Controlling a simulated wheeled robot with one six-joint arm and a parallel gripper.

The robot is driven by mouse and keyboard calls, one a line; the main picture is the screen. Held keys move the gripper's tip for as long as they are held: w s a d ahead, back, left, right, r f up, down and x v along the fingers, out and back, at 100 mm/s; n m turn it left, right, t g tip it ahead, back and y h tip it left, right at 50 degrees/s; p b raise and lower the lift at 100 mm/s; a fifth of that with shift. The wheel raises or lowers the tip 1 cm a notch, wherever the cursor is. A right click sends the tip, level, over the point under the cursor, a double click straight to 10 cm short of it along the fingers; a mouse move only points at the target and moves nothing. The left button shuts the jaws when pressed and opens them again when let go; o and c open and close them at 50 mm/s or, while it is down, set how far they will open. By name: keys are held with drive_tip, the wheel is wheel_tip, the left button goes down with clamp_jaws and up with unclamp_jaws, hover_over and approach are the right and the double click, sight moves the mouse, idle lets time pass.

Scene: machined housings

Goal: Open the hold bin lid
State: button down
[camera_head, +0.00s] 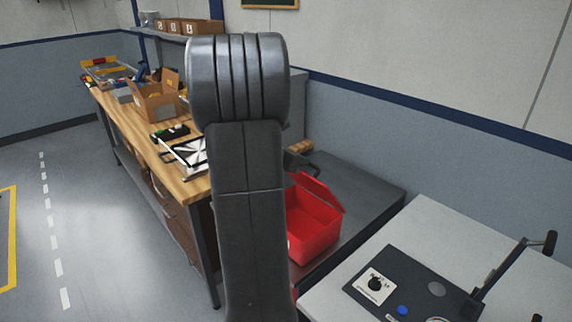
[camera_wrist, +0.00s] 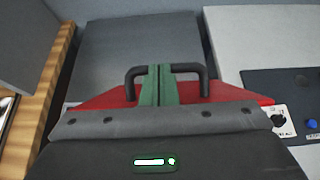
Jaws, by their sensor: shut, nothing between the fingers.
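The red hold bin (camera_head: 312,236) stands partly hidden behind my arm in the head view. Its red lid (camera_head: 322,191) is raised and tilted, and part of the inside shows. In the wrist view the lid (camera_wrist: 95,98) spans the picture beyond my gripper's body, with a black loop handle (camera_wrist: 204,84). My gripper (camera_wrist: 156,72) has its green fingers shut together with nothing between them. The fingers overlap the handle's middle in this view; I cannot tell whether they touch it. In the head view my arm hides the gripper's fingers.
The bin stands on a dark grey surface (camera_head: 375,187). A pale bench (camera_head: 440,235) with a control panel (camera_head: 402,290) and a lever is at the right. A wooden workbench (camera_head: 135,115) with boxes is at the left. Floor is clear further left.

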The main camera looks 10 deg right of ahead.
drive_tip(key=w+d+r, duration=0.2)
drive_tip(key=w+d, duration=0.3)
drive_tip(key=d, duration=0.2)
drive_tip(key=shift+d, duration=0.1)
idle(1.1)
